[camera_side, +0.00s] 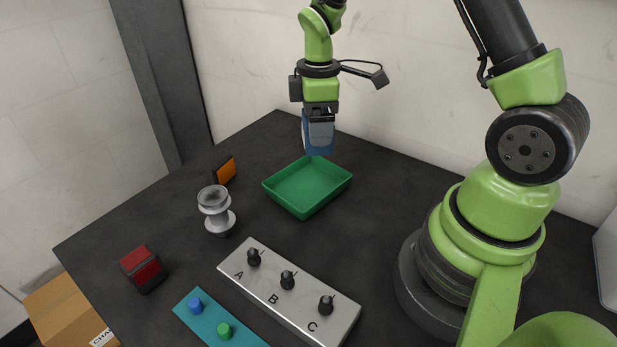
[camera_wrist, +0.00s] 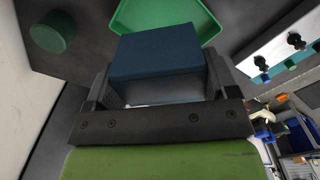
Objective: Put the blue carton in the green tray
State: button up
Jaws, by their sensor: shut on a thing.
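The blue carton (camera_side: 319,143) is held in my gripper (camera_side: 320,118), which is shut on it. In the side view the carton hangs upright below the jaws, at the far edge of the green tray (camera_side: 276,193). It overlaps the tray's back rim in the picture; I cannot tell the exact gap. In the wrist view the carton (camera_wrist: 158,52) fills the space between the fingers, and the tray (camera_wrist: 128,14) shows just beyond it. The visible tray floor is empty.
A grey spool-shaped part (camera_side: 215,208), an orange-faced block (camera_side: 224,170) and a red block (camera_side: 142,268) stand left of the tray. A silver panel with black knobs (camera_side: 257,289) and a teal plate (camera_side: 243,338) lie in front. A green cylinder (camera_wrist: 52,33) shows in the wrist view.

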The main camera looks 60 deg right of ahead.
aim_at(308, 149)
jog(key=shift+w+a+f+n, duration=0.15)
jog(key=shift+w+a+f, duration=0.15)
jog(key=shift+a, duration=0.15)
jog(key=shift+w+a+f+n, duration=0.15)
jog(key=shift+a+f, duration=0.15)
jog(key=shift+a, duration=0.1)
notch_tip(308, 149, down, 4)
jog(key=shift+f, duration=2.4)
jog(key=shift+f, duration=0.15)
jog(key=o, duration=0.9)
